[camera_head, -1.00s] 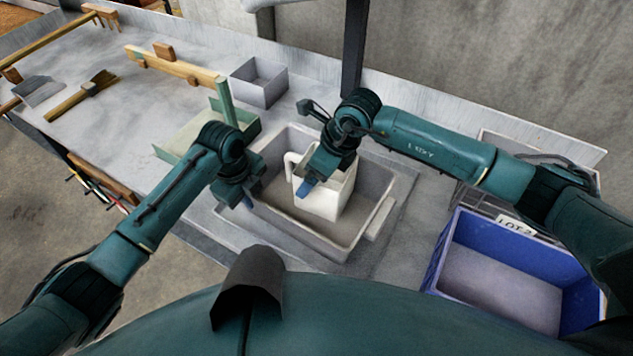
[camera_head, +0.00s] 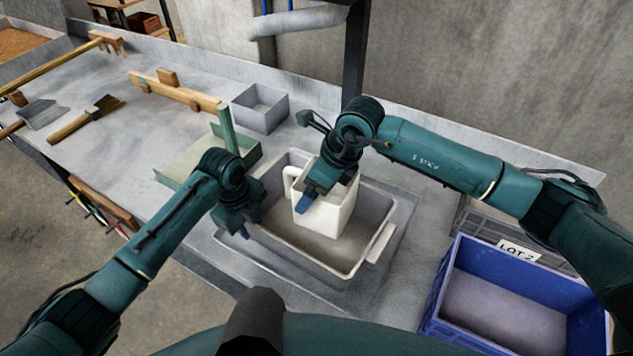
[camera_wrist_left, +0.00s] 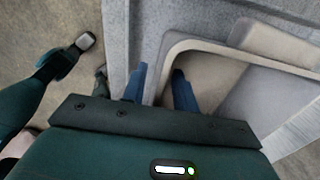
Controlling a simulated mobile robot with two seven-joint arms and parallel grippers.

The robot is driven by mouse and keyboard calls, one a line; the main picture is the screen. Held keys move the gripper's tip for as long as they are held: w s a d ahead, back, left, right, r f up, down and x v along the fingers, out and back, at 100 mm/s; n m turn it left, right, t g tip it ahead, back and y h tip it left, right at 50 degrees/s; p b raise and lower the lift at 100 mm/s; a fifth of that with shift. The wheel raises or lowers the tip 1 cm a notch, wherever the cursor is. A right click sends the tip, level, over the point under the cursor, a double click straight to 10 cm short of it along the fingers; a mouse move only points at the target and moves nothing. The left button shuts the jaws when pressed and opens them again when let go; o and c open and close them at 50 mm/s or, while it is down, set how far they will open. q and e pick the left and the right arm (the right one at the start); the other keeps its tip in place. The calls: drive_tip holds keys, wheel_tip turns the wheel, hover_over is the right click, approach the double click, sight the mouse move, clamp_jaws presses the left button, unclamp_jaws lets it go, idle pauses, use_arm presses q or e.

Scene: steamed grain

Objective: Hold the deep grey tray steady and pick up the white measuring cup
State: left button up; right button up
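The deep grey tray (camera_head: 372,258) sits on the bench in the head view, and its rim also shows in the left wrist view (camera_wrist_left: 205,47). The white measuring cup (camera_head: 338,216) stands upright inside it, handle to the left. My left gripper (camera_wrist_left: 158,88) is at the tray's left side, with one blue finger on each side of the rim; whether they press on it is unclear. My right gripper (camera_head: 306,203) is down at the cup, a blue finger against its upper front. Its other finger is hidden, so its grip cannot be seen.
A green dustpan-like tray (camera_head: 190,165) lies close left of my left gripper. A small grey box (camera_head: 262,108) stands behind. Wooden tools (camera_head: 180,92) lie on the left bench, with bare surface between.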

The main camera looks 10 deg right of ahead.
use_arm(q)
wheel_tip(320, 180, up, 12)
drive_tip(key=s+a, duration=0.1)
idle(0.5)
